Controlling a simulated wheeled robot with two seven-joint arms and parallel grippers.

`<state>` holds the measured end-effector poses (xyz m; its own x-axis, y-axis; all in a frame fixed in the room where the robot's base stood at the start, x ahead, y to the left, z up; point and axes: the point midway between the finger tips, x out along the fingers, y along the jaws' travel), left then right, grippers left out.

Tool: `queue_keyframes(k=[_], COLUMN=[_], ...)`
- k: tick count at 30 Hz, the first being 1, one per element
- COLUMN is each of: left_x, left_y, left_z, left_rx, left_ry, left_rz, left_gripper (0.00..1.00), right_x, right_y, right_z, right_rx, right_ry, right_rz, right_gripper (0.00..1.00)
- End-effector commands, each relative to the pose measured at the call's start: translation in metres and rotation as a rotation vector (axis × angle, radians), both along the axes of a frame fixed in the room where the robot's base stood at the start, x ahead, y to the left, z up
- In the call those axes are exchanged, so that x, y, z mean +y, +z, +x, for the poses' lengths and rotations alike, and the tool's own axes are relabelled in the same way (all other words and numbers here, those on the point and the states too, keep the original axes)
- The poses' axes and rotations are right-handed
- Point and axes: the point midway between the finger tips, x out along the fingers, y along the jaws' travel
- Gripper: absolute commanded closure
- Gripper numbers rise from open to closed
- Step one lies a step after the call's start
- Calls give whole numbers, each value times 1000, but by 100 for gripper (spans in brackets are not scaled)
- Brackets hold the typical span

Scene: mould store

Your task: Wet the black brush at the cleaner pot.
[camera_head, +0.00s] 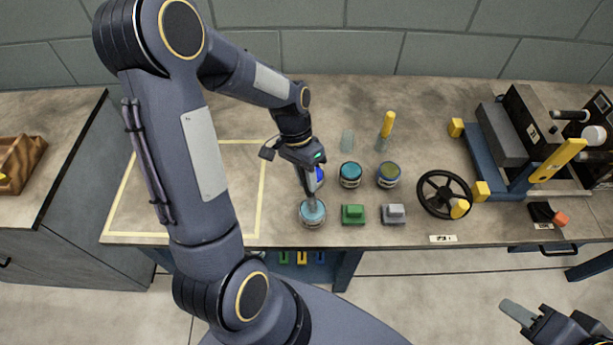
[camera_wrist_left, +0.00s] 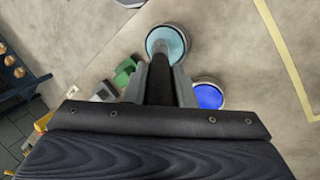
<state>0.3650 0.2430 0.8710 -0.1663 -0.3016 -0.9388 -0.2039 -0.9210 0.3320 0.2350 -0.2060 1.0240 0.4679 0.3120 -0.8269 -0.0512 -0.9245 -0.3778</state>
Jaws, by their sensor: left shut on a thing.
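My left gripper (camera_head: 311,192) points down over a pot with pale blue contents (camera_head: 312,214) near the table's front edge. It is shut on the black brush (camera_wrist_left: 160,82), which shows as a dark shape between the fingers in the left wrist view. The pale blue pot (camera_wrist_left: 166,40) lies just beyond the fingertips there. The brush tip is hidden, so I cannot tell whether it touches the contents. No readable label shows which pot is the cleaner. My right gripper (camera_head: 518,314) is at the lower right, away from the table; its opening is unclear.
A bright blue pot (camera_head: 320,177) stands close behind the gripper. Two more pots (camera_head: 350,175) (camera_head: 388,175), a green block (camera_head: 353,215) and a grey block (camera_head: 393,215) stand to the right. Behind is a yellow-handled tool (camera_head: 388,125). A handwheel (camera_head: 428,188) and press are farther right.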

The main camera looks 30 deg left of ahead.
Motion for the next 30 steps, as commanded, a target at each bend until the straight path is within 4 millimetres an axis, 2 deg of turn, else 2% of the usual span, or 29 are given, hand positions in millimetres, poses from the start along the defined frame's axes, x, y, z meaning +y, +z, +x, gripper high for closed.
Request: queue_keyframes(k=[3,21,30], left_x=[0,0,0], left_y=[15,63,65], left_z=[1,1,1], left_rx=[-2,-4,-2], left_ry=[0,-1,0], left_rz=[0,0,-1], left_gripper=[100,100,100], right_x=[0,0,0], right_y=[12,50,50], right_z=[0,0,0], right_rx=[0,0,0], right_ry=[0,0,0], right_rz=[0,0,0], right_gripper=[64,64,64])
